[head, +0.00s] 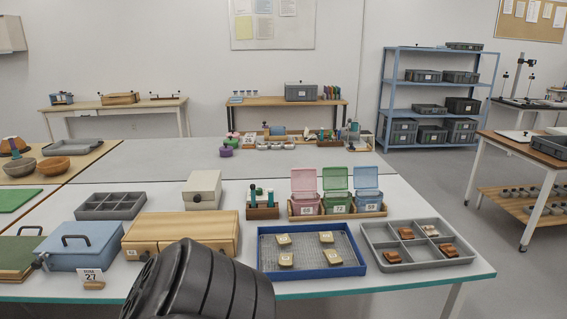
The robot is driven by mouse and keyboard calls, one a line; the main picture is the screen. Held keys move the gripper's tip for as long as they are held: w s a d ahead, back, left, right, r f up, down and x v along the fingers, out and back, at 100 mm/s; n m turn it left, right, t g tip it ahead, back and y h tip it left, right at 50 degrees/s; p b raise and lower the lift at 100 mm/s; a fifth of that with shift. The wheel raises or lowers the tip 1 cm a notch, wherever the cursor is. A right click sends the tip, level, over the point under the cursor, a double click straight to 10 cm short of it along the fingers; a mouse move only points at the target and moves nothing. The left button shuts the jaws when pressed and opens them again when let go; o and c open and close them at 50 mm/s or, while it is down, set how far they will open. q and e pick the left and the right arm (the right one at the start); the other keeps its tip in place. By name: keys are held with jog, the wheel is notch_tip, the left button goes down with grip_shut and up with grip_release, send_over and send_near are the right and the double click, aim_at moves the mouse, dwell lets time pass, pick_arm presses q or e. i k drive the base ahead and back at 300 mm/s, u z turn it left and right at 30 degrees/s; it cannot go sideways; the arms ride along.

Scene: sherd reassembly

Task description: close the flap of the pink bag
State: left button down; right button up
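The pink bag (305,201) stands upright at the left end of a wooden tray (340,214) on the near table. Its pink flap (304,180) is raised at the back, so the bag looks open. A small number label is on its front. A green bag (337,199) and a blue bag (367,196) stand to its right in the same tray, with their flaps also raised. A dark ribbed part of my own arm fills the bottom centre, well in front of the bag. Neither of my grippers shows.
A wooden rack with bottles (262,211) stands close left of the bags. In front lie a blue-rimmed tray (263,252) with several pale pieces and a grey compartment tray (467,249). A wooden box (180,232) is at left.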

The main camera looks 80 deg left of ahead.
aim_at(302, 179)
jog(key=u, duration=1.75)
